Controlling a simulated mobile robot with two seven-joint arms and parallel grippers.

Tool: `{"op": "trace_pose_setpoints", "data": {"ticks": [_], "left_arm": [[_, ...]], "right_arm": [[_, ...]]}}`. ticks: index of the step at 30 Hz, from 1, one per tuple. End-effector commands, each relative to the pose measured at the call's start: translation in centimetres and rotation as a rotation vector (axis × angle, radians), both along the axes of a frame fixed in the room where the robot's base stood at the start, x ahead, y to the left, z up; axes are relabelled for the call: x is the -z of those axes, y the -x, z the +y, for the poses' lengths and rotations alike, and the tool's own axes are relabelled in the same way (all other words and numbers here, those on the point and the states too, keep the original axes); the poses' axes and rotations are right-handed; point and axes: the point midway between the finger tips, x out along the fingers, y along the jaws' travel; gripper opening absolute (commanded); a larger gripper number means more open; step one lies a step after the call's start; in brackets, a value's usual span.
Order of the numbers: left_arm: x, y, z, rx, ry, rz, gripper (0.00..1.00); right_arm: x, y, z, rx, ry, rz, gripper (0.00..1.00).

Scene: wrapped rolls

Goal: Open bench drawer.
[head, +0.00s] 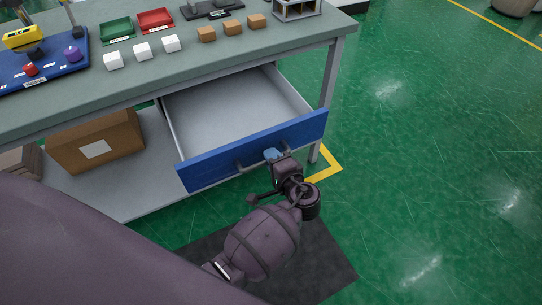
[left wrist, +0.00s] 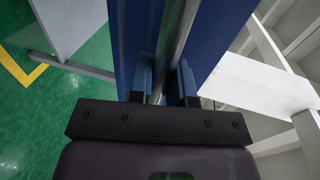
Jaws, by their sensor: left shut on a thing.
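The bench drawer (head: 253,149) has a blue front and a grey inside. It stands well out from under the bench top, and its inside looks empty. Its bar handle (head: 240,166) runs along the blue front. My left gripper (head: 273,155) is at the handle, shut on it. In the left wrist view the two fingers (left wrist: 162,82) sit on either side of the metal bar handle (left wrist: 177,30), in front of the blue drawer front (left wrist: 225,25). My right gripper is not in view.
The bench top (head: 190,60) holds white and orange blocks, a green tray (head: 117,31), a red tray (head: 155,20) and a blue board (head: 50,65). A cardboard box (head: 95,140) is on the lower shelf. Open green floor (head: 430,150) lies to the right.

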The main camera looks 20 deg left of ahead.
Motion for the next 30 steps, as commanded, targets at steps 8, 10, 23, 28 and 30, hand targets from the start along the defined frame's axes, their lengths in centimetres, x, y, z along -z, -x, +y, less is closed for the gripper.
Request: {"op": "trace_pose_setpoints", "data": {"ticks": [8,10,23,28,30], "left_arm": [[-0.03,0.04,-0.13,0.001,0.000,0.000,0.00],[-0.02,0.03,-0.12,0.001,0.000,0.000,0.00],[-0.02,0.04,-0.10,0.001,0.000,0.000,0.43],[-0.04,0.03,-0.07,0.000,0.000,0.000,0.43],[-0.05,0.02,-0.04,0.000,0.000,0.000,0.43]], "right_arm": [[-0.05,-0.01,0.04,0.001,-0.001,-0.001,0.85],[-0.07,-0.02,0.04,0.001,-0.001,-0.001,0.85],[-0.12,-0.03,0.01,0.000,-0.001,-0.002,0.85],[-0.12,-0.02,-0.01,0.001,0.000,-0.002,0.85],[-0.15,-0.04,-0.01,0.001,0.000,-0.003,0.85]]}}
